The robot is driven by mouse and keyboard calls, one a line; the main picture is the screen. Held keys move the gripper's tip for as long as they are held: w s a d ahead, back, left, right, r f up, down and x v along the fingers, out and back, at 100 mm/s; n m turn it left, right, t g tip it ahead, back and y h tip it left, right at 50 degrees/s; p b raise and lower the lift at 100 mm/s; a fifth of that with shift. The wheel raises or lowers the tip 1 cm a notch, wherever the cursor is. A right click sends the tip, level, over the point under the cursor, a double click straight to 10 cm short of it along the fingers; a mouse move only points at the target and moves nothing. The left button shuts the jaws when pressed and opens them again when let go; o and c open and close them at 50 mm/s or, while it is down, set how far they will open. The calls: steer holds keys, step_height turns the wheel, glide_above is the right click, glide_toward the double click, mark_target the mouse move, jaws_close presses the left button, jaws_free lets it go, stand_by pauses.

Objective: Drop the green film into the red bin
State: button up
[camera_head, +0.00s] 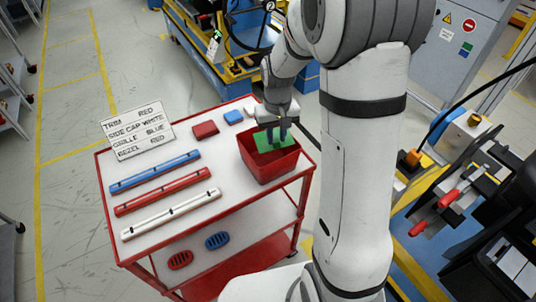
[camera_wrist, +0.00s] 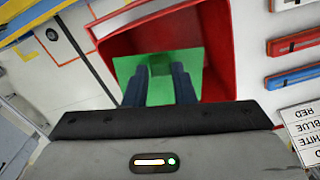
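The green film (camera_head: 263,143) is a flat green sheet at the mouth of the red bin (camera_head: 265,172), which stands at the right end of the cart's top. In the wrist view the film (camera_wrist: 158,96) spreads past both fingers of my gripper (camera_wrist: 160,68), within the rim of the bin (camera_wrist: 217,50). My gripper (camera_head: 277,138) points down over the bin. Its two dark fingers are a little apart, with their tips at the film's middle. Whether they grip the film is hidden.
The red-framed cart (camera_head: 205,240) carries blue (camera_head: 155,171), red (camera_head: 162,192) and white (camera_head: 171,214) bars. A red block (camera_head: 205,130), a blue block (camera_head: 233,117) and a label board (camera_head: 138,131) are behind.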

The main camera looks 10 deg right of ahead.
steer(key=o, duration=0.4)
steer(key=shift+r, duration=0.1)
step_height(320, 180, up, 7)
steer(key=shift+b, duration=0.55)
steer(key=shift+r, duration=0.3)
steer(key=s+r+t, duration=0.1)
steer(key=s+r, duration=0.1)
steer(key=s, duration=0.8)
steer(key=s+r+t, duration=0.2)
steer(key=s+r, duration=0.1)
steer(key=s, duration=0.7)
steer(key=shift+r+m, duration=0.15)
steer(key=shift+m, duration=0.15)
